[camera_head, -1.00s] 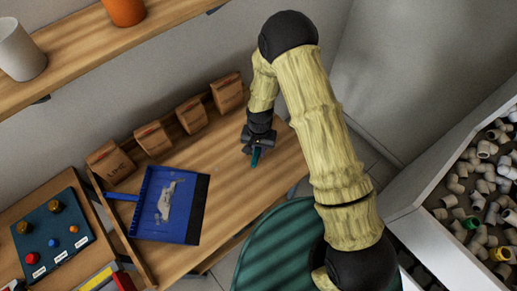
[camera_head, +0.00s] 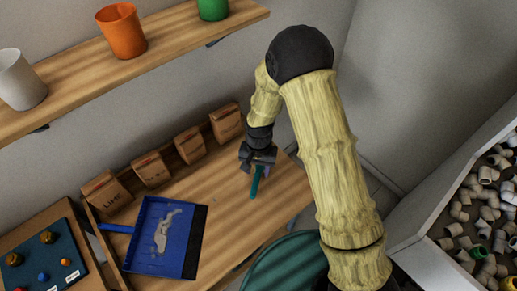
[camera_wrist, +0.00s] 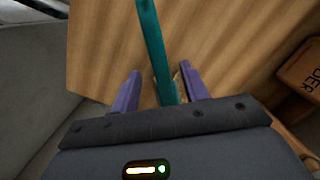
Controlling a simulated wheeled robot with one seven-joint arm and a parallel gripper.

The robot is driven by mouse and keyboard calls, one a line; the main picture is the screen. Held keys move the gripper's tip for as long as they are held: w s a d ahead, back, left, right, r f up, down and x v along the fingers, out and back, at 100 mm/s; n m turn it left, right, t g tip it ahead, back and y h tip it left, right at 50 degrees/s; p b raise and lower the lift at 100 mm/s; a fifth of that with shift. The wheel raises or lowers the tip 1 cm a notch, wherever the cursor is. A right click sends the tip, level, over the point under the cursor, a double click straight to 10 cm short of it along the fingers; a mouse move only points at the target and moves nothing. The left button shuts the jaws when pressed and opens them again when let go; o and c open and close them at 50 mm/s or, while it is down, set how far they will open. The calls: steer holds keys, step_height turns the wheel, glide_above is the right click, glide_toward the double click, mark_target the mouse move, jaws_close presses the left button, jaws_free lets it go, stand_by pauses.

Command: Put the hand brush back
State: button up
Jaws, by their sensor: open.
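The hand brush shows as a long teal handle (camera_head: 255,182) by the wooden bench's right end; it also shows in the wrist view (camera_wrist: 152,45). My gripper (camera_head: 259,163) is over the brush's far end. In the wrist view its two purple fingers (camera_wrist: 158,85) are apart, one on each side of the teal handle, with gaps visible. A small tan part shows by the right finger, perhaps bristles. The rest of the brush is hidden by my gripper. I cannot tell whether the brush lies flat on the bench.
A blue dustpan (camera_head: 187,247) holding a grey pile lies on the bench (camera_head: 225,222). Several brown paper bags (camera_head: 188,146) line the bench's back. A shelf (camera_head: 80,88) above carries cups. A green round top (camera_head: 285,268) is in front, and a bin of pipe fittings (camera_head: 425,232) at right.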

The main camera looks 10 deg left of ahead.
step_height(320, 180, up, 11)
steer(key=w+b, duration=0.1)
steer(key=shift+f, duration=0.15)
steer(key=shift+w+d, duration=0.1)
stand_by(0.6)
steer(key=s+d+r+t, duration=0.1)
steer(key=s+d+r, duration=0.1)
steer(key=d, duration=0.6)
steer(key=s+d+r+t, duration=0.1)
steer(key=s+d+r, duration=0.2)
steer(key=d, duration=0.4)
steer(key=s+d+r+t, duration=0.1)
steer(key=s+d+r, duration=0.2)
steer(key=d, duration=0.5)
steer(key=shift+d+r+n+t, duration=0.3)
steer(key=shift+r+t, duration=0.1)
steer(key=shift+r, duration=0.3)
steer(key=shift+s, duration=0.1)
steer(key=shift+c, duration=1)
steer(key=shift+s, duration=0.15)
